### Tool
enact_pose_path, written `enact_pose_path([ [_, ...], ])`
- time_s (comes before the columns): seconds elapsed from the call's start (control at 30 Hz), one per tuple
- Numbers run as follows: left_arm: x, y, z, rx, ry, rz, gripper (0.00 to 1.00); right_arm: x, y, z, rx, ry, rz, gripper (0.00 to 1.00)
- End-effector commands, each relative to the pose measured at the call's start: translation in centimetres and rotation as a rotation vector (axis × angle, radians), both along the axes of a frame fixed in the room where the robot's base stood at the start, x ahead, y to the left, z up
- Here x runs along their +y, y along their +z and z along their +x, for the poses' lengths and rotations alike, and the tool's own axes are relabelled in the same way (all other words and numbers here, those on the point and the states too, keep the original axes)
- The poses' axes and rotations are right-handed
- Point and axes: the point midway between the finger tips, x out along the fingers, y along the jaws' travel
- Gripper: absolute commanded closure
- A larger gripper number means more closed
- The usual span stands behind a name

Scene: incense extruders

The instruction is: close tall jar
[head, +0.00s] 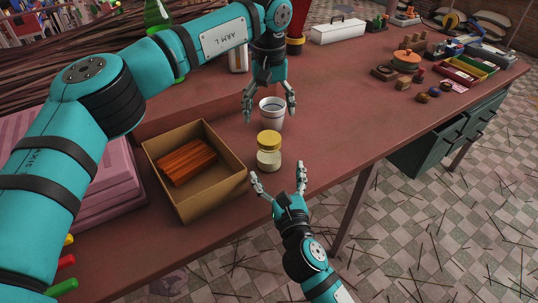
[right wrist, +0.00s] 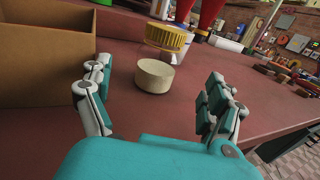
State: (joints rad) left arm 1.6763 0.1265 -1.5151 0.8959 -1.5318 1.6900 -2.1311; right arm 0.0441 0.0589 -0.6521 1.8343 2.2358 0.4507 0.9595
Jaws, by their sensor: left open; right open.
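In the right wrist view the ribbed yellow lid (right wrist: 167,39) shows above the cream filling (right wrist: 155,76); the clear wall between is hard to see. I cannot tell whether the lid is fully seated. My right gripper (head: 279,180) is open and empty, in front of the jar, its spread fingers pointing toward it. My left gripper (head: 269,106) is open behind the jar, fingers spread on either side of a white cup (head: 272,121); contact is unclear.
An open cardboard box (head: 213,205) with orange-brown sticks (head: 187,162) stands left of the jar. Pink boxes (head: 110,205) are farther left. A white toolbox (head: 338,31) and small trays (head: 465,72) lie toward the back right. The table right of the jar is clear up to its edge.

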Motion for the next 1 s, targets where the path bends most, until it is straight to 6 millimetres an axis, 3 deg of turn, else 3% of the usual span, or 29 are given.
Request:
enact_pose_path([
  [0.3,0.0,0.0,0.0,0.0,0.0,0.0,0.17,1.9,0.1,6.0,-0.001,0.0,0.001,0.09],
  [0.5,0.0,0.0,0.0,0.0,0.0,0.0,0.17,2.6,0.0,8.5,0.0,-0.001,0.001,0.09],
  [0.97,0.0,0.0,0.0,0.0,0.0,0.0,0.17,2.9,0.0,9.3,0.0,0.0,0.001,0.09],
  [1.0,0.0,0.0,0.0,0.0,0.0,0.0,0.17,2.9,0.0,9.3,0.0,0.0,0.001,0.15],
])
